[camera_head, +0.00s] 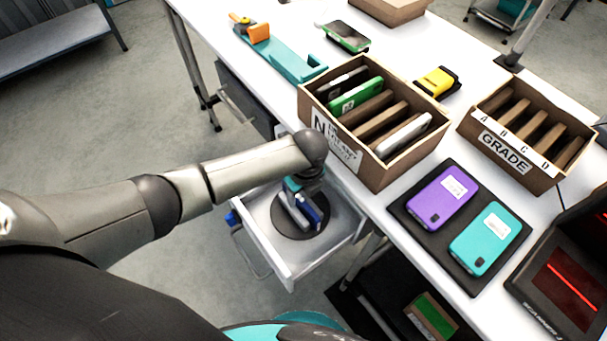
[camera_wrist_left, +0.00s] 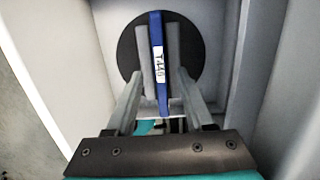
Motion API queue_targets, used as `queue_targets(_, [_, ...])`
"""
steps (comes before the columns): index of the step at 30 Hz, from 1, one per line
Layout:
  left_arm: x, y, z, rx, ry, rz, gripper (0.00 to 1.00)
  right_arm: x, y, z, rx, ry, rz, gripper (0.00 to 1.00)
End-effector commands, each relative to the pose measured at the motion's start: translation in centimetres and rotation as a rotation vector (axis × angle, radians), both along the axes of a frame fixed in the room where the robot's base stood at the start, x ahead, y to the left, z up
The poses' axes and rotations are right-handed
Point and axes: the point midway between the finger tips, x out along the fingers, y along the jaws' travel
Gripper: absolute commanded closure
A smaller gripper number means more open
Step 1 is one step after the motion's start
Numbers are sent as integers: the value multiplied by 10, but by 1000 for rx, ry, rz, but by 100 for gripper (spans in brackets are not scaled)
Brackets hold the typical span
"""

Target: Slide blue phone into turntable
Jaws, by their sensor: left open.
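The blue phone (camera_wrist_left: 157,30) stands on edge with a white label reading roughly T449, and it also shows in the head view (camera_head: 312,212). It is over the dark round turntable (camera_wrist_left: 193,38) inside the open drawer, and the turntable's rim shows in the head view (camera_head: 283,228). Grey upright plates stand close beside the phone, like a slot. My left gripper (camera_wrist_left: 160,84) points down into the drawer, with its fingers open on either side of the phone and plates; it also shows in the head view (camera_head: 302,197). The phone's lower edge is hidden.
The white drawer (camera_head: 262,222) walls surround the turntable closely. On the white table above are a carton (camera_head: 371,165) of upright phones, a GRADE carton (camera_head: 508,165), and a dark mat (camera_head: 402,209) with a purple phone (camera_head: 441,198) and a teal phone (camera_head: 484,239).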

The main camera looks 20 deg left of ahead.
Motion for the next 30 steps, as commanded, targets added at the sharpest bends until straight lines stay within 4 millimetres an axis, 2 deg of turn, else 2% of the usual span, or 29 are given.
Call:
queue_targets(1, [1,-1,15,-2,-5,-1,47,0,0,8,0,0,0,50])
queue_targets(9, [-4,-8,81,-3,-5,-2,47,0,0,32,0,0,0,50])
queue_targets(15, [-7,-11,116,-2,-5,-1,47,0,0,41,0,0,0,50])
queue_targets(21, [-9,-13,132,-1,-2,1,47,0,0,45,0,0,0,50])
queue_targets(30, [-9,-13,133,-1,-1,1,47,0,0,45,0,0,0,50])
